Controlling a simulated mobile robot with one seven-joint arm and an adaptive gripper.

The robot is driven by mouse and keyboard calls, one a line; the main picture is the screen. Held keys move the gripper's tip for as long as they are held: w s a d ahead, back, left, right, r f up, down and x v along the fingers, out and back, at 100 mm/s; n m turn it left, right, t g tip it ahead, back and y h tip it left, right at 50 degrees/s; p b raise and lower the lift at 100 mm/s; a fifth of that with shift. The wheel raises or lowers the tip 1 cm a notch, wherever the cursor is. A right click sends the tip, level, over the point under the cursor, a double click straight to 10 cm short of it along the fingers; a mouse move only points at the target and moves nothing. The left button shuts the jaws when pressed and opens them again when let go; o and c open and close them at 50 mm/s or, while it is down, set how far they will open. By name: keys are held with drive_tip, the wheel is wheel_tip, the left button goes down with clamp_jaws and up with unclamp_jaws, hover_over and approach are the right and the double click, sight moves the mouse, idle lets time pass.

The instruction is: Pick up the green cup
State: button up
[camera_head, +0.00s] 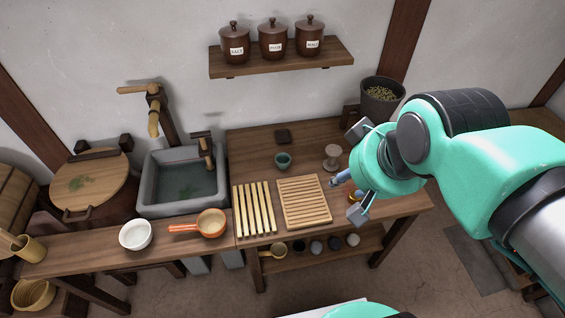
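The green cup (283,160) is small and stands upright on the wooden table (250,148), near its middle. Its opening faces up. My gripper (355,173) is above the right part of the table, to the right of the cup and apart from it. Its two fingers are spread wide, with nothing seen held between them. My gripper and arm hide part of the table's right side.
A slatted board (304,202) and pale slats (254,208) lie in front. A stone sink (184,181) is left; a dark bucket (381,96) is at the back right.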

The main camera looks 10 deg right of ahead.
drive_tip(key=shift+o, duration=0.3)
drive_tip(key=o, duration=0.7)
drive_tip(key=shift+o, duration=0.2)
drive_tip(key=w+a+f+n+g+p, duration=0.1)
drive_tip(key=w+f+n+g+p, duration=0.15)
drive_tip(key=w, duration=1.15)
drive_tip(key=w+a+f+n+g+p, duration=0.1)
drive_tip(key=w+f+n, duration=0.15)
drive_tip(key=w, duration=1.05)
drive_tip(key=w+a+f+n+g+p, duration=0.1)
drive_tip(key=w+f+n, duration=0.2)
drive_tip(key=w+f, duration=0.5)
drive_tip(key=w+a+f+n+g+p, duration=0.1)
drive_tip(key=w+a+f+n, duration=0.1)
drive_tip(key=w+f, duration=0.7)
wheel_tip(320, 180, down, 6)
drive_tip(key=shift+a+f+n, duration=0.25)
drive_tip(key=shift+n, duration=0.25)
